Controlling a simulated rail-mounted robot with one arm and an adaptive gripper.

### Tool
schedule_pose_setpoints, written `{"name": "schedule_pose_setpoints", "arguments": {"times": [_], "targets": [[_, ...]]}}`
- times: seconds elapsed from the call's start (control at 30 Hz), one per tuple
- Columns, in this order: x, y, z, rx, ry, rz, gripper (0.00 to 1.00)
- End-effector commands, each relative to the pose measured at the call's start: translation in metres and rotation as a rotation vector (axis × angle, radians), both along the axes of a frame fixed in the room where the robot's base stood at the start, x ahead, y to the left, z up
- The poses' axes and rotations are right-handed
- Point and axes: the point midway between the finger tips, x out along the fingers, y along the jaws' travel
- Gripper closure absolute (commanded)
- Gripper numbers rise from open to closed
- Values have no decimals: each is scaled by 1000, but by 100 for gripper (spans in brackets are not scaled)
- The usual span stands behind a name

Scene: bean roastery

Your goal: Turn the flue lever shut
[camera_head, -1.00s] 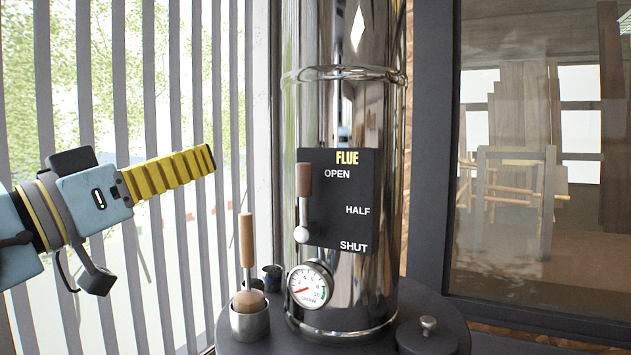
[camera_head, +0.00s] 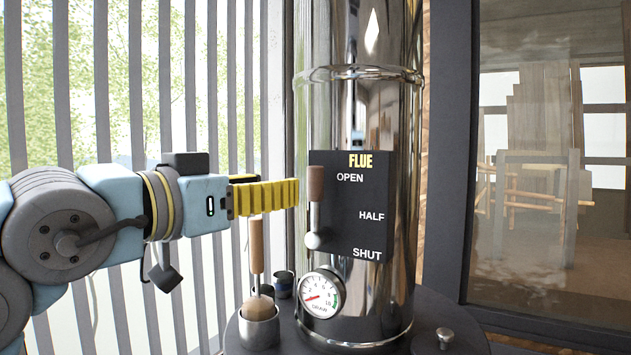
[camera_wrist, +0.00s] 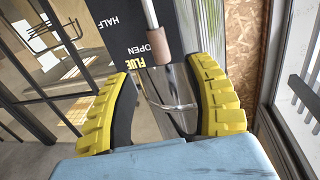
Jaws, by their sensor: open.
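The flue lever (camera_head: 316,185) has a brown grip at the top and a pale round pivot at the bottom. It points straight up beside the word OPEN on the black FLUE plate (camera_head: 345,222), which sits on the shiny flue pipe (camera_head: 365,110). My gripper (camera_head: 296,192), with yellow ribbed fingers, is just left of the brown grip in the head view. In the wrist view my gripper (camera_wrist: 165,95) is open, and the lever's brown grip (camera_wrist: 158,45) shows between and beyond the two fingers. I cannot tell whether a finger touches it.
Below my gripper a wooden-handled brush (camera_head: 257,250) stands in a metal cup (camera_head: 259,325). A draw gauge (camera_head: 320,294) sits on the pipe below the plate. A small dark cup (camera_head: 284,284) stands behind. A dark-framed window (camera_head: 545,150) is on the right.

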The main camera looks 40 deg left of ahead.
Motion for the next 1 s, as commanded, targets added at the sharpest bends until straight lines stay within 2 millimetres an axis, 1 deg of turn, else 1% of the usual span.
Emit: {"name": "schedule_pose_setpoints", "arguments": {"times": [0.03,0.3,0.5,0.7,0.97,1.0], "targets": [[10,-1,0,0,1,-5,47],[57,3,1,-1,0,-4,47],[81,5,1,1,-1,-2,47],[92,6,1,2,-2,0,47],[93,7,0,2,-2,0,47],[93,6,0,2,-1,0,50]]}}
